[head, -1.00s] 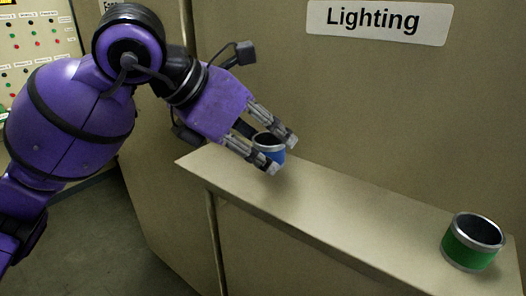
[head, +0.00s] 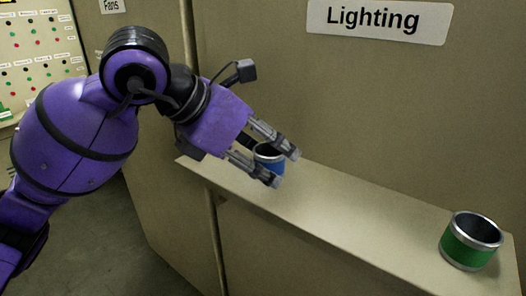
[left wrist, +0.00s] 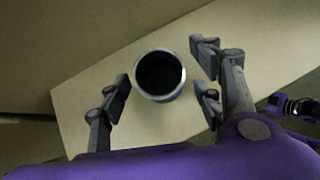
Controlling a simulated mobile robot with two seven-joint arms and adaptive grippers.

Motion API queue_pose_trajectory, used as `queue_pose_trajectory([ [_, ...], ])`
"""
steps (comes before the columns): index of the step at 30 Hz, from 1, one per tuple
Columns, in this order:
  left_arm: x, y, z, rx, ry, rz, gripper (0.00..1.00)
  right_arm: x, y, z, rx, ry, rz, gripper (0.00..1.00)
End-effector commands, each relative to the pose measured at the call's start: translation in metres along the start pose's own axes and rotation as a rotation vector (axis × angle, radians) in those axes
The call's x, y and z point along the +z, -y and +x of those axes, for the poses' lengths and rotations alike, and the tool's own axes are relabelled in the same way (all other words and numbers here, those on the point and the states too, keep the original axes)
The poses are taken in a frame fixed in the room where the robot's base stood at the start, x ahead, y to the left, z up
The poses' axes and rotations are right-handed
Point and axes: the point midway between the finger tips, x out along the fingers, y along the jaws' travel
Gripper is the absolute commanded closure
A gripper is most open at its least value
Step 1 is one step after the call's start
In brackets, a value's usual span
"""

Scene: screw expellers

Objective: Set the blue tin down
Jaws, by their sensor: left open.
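The blue tin (head: 268,160) is an open-topped cup with a blue band and a metal rim. It is upright at the left end of the beige ledge (head: 345,199) and appears to rest on it, though a finger hides part of its base. My left gripper (head: 284,167) is open, with its fingers on either side of the tin. In the left wrist view the tin (left wrist: 160,97) is seen from above between the spread fingers (left wrist: 162,92), with a gap on each side.
A green tin (head: 470,243) stands upright at the right end of the ledge. The ledge between the two tins is clear. A wall panel with a "Lighting" sign (head: 378,20) rises behind the ledge. A panel of coloured buttons (head: 40,55) is at the far left.

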Motion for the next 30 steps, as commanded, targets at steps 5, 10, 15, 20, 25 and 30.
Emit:
queue_pose_trajectory([
  [5, 0.003, -0.001, -0.011, 0.003, 0.001, 0.001, 0.4, -0.002, 0.001, 0.0, 0.001, -0.003, 0.006, 0.4],
  [10, 0.003, -0.001, -0.044, 0.005, 0.003, 0.0, 0.4, -0.002, 0.003, 0.0, 0.001, -0.003, 0.012, 0.4],
  [15, 0.003, -0.001, -0.081, 0.004, 0.002, 0.001, 0.4, -0.002, 0.003, 0.0, 0.0, -0.002, 0.013, 0.4],
  [20, 0.003, -0.001, -0.107, 0.003, 0.0, -0.001, 0.4, -0.002, 0.003, 0.0, -0.001, -0.001, 0.012, 0.4],
  [25, 0.003, 0.0, -0.121, 0.0, 0.0, 0.0, 0.4, -0.001, 0.003, 0.0, -0.001, 0.0, 0.009, 0.4],
  [30, 0.003, 0.0, -0.123, -0.001, 0.0, 0.0, 0.4, -0.001, 0.002, -0.001, -0.001, 0.0, 0.004, 0.4],
])
